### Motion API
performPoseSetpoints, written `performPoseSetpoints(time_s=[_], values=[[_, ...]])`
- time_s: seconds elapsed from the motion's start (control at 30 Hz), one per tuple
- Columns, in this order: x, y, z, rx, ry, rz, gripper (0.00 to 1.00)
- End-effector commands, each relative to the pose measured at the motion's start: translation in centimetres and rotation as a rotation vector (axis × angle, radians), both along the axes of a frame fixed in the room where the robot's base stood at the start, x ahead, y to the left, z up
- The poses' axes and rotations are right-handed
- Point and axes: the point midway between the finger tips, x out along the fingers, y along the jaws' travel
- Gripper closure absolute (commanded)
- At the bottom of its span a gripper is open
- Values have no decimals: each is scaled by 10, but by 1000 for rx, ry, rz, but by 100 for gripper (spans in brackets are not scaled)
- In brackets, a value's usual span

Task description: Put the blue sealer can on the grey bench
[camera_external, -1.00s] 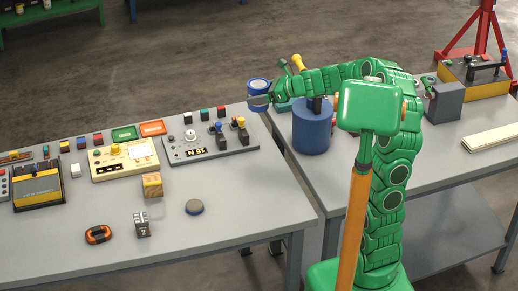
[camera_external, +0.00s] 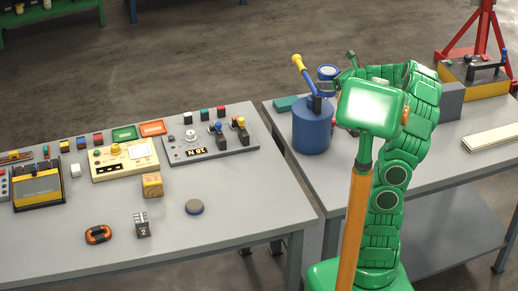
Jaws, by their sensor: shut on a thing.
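The blue sealer can (camera_external: 328,72), a small can with a pale round top, is held upright in my gripper (camera_external: 329,87). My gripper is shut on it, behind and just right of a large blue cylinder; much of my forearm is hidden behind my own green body. The can appears to be in the air near the back edge of the right-hand grey bench (camera_external: 457,147); its exact height is hard to tell. A second grey-topped bench (camera_external: 95,199) stands at the left.
The blue cylinder (camera_external: 311,134) with its yellow-knobbed lever (camera_external: 303,68) stands on the right bench. A teal block (camera_external: 285,103), a grey box (camera_external: 451,101) and cream strips (camera_external: 491,138) also lie there.

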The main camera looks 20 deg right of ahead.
Motion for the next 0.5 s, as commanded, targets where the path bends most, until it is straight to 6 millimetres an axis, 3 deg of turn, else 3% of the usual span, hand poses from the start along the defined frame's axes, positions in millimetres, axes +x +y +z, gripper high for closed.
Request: performPoseSetpoints(time_s=[0.1, 0.5], values=[[-7, -33, 0, 0, 0, -44, 65], [-42, -130, 0, 0, 1, -172, 65]])
